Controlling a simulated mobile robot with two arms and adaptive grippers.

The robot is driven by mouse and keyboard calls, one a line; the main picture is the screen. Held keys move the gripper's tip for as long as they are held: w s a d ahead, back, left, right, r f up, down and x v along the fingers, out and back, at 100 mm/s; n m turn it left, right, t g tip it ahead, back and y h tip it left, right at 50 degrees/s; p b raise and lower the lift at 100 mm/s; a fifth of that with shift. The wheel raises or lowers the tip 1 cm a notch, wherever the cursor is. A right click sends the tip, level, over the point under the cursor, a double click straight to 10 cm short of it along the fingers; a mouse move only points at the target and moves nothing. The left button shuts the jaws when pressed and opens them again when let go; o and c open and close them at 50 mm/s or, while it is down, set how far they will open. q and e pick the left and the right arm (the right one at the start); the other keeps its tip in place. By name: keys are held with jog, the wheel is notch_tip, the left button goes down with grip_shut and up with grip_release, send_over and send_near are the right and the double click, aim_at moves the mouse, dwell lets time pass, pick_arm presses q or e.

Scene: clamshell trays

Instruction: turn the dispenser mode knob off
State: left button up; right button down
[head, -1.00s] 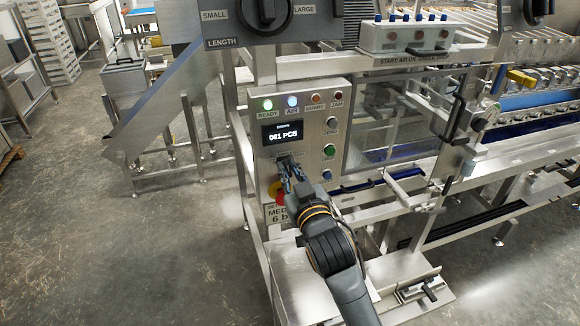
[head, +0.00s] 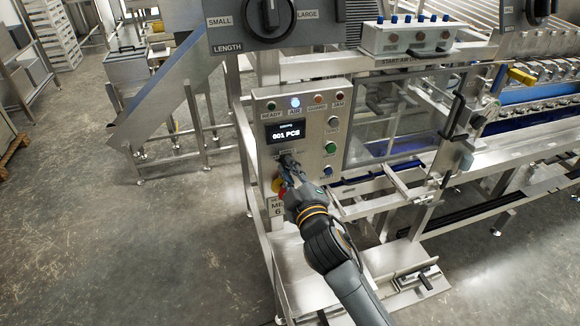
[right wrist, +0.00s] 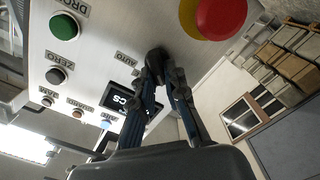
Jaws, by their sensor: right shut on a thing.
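The dispenser mode knob (head: 285,156) is a small black knob below the display on the steel control panel (head: 343,111). In the right wrist view the knob (right wrist: 156,58) shows between the fingertips, with an AUTO label beside it. My right gripper (head: 290,168) is shut on the knob; it also shows in the right wrist view (right wrist: 160,76). The fingers hide much of the knob, so its exact pointing is hard to tell. The display (head: 285,133) reads 601 PCS. The READY lamp (head: 271,106) is dark and the AIR lamp (head: 295,102) is lit. My left gripper is out of view.
A red emergency button (right wrist: 221,14) on a yellow base sits close beside the knob. A green button (head: 330,147) and other buttons line the panel's right side. A large LENGTH knob (head: 270,14) is above. Open floor (head: 120,240) lies to the left.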

jog(key=shift+f, duration=0.1)
dwell(0.4)
jog(key=c, duration=1.4)
grip_release()
jog(key=shift+o, duration=0.2)
jog(key=shift+s, duration=0.1)
jog(key=v, duration=1.1)
jog(key=shift+s, duration=0.35)
jog(key=shift+d, duration=0.15)
